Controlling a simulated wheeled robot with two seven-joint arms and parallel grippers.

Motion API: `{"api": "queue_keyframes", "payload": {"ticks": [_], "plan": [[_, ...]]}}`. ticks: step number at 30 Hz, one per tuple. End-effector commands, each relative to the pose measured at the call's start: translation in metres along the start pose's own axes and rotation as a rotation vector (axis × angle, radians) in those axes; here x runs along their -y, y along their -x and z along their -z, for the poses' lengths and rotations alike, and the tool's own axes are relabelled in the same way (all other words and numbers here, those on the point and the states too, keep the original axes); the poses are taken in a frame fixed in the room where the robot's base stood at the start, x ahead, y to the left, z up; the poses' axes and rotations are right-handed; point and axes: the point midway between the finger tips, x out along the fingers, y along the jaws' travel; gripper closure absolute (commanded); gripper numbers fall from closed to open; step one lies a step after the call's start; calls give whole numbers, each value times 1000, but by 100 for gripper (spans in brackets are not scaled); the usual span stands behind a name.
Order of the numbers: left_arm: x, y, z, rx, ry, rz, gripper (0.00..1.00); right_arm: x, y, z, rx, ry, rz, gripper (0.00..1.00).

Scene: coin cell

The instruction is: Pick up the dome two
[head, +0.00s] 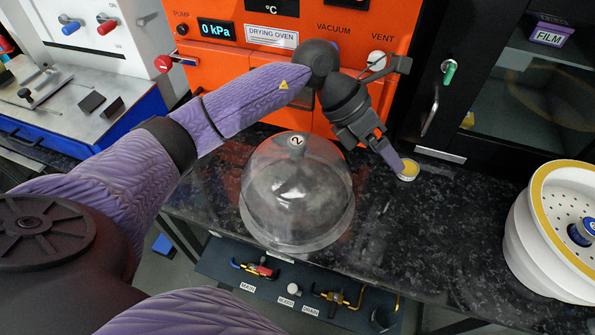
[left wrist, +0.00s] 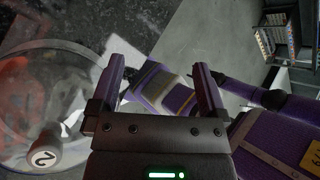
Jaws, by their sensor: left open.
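Dome two is a clear glass dome (head: 290,205) standing on the dark speckled counter in the middle of the head view. Its grey knob (head: 297,146) on top carries a white label with a 2. In the left wrist view the dome (left wrist: 50,95) is at the left, with its knob (left wrist: 43,157) at lower left. In the left wrist view the jaws (left wrist: 160,75) are spread apart with nothing gripped.
An orange drying oven (head: 235,85) stands behind the dome. A white round container with a yellow rim (head: 537,222) stands at right, before a dark cabinet (head: 480,80). Valves (head: 335,297) are below the counter's front edge.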

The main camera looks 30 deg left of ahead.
Motion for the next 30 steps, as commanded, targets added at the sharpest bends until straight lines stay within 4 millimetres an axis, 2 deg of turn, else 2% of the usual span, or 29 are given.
{"api": "queue_keyframes", "payload": {"ticks": [1, 3, 6, 8, 12, 19, 24, 30], "plan": [[-31, 26, 12, -145, -8, -152, 4, 0, 0, 0, 0, 0, 0, 31], [-64, 66, 33, -339, 27, -331, 4, 0, 0, 0, -1, 0, 1, 31], [-85, 107, 51, -499, 94, -476, 4, 1, 0, 1, -1, 0, 1, 31], [-90, 116, 58, -541, 116, -511, 4, 1, -1, 0, -1, 0, 2, 31], [-103, 98, 75, -559, 124, -518, 4, 2, -7, 0, 1, -1, 3, 31], [-116, 76, 88, -555, 122, -516, 4, 2, -11, -1, 2, -2, 3, 31], [-131, 49, 104, -555, 122, -514, 4, 3, -18, -3, 4, -2, 5, 31], [-133, 46, 106, -552, 119, -516, 4, 2, -17, -2, 3, 0, 4, 31]]}}
